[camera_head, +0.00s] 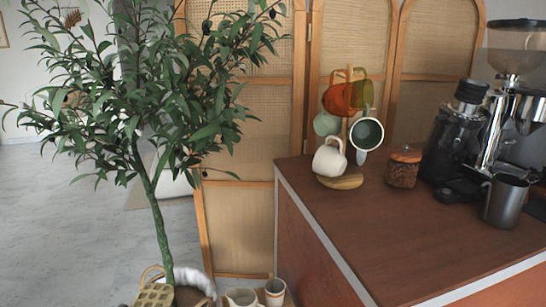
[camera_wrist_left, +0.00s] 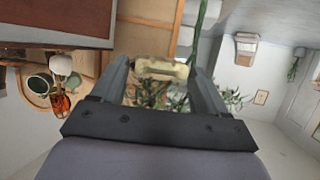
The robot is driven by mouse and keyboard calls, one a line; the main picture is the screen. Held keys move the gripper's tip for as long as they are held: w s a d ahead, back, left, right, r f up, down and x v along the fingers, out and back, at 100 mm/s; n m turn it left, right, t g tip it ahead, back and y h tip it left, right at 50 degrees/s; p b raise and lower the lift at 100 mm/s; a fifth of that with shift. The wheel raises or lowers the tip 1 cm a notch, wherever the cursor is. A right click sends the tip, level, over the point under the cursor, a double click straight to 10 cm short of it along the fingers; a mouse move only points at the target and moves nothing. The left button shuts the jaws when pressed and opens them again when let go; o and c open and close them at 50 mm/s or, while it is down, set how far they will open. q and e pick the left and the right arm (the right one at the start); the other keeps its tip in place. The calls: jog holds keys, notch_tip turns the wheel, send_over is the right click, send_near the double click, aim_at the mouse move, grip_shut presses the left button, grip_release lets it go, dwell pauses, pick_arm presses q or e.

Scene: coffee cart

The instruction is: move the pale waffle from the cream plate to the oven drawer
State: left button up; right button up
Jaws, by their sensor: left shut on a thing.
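The pale waffle (camera_wrist_left: 160,68) is between the two fingertips of my left gripper (camera_wrist_left: 157,72) in the left wrist view. The gripper is shut on it and holds it in the air. In the head view the waffle's grid pattern (camera_head: 154,295) shows at the bottom edge, left of the cart, in front of the potted tree's base. The gripper's fingers are not clearly seen there. My right gripper, the cream plate and the oven drawer are not in view.
The wooden cart top (camera_head: 400,235) carries a mug tree with several mugs (camera_head: 330,157), a lidded jar (camera_head: 403,167), a grinder (camera_head: 455,135) and a metal cup (camera_head: 506,201). Its front part is clear. A leafy tree (camera_head: 150,195) stands left, with cups (camera_head: 274,291) low beside the cart.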

pick_arm(q)
notch_tip(320, 180, up, 5)
jog(key=p, duration=0.5)
jog(key=shift+r, duration=0.2)
jog(key=shift+r+p, duration=0.3)
jog(key=shift+f, duration=0.1)
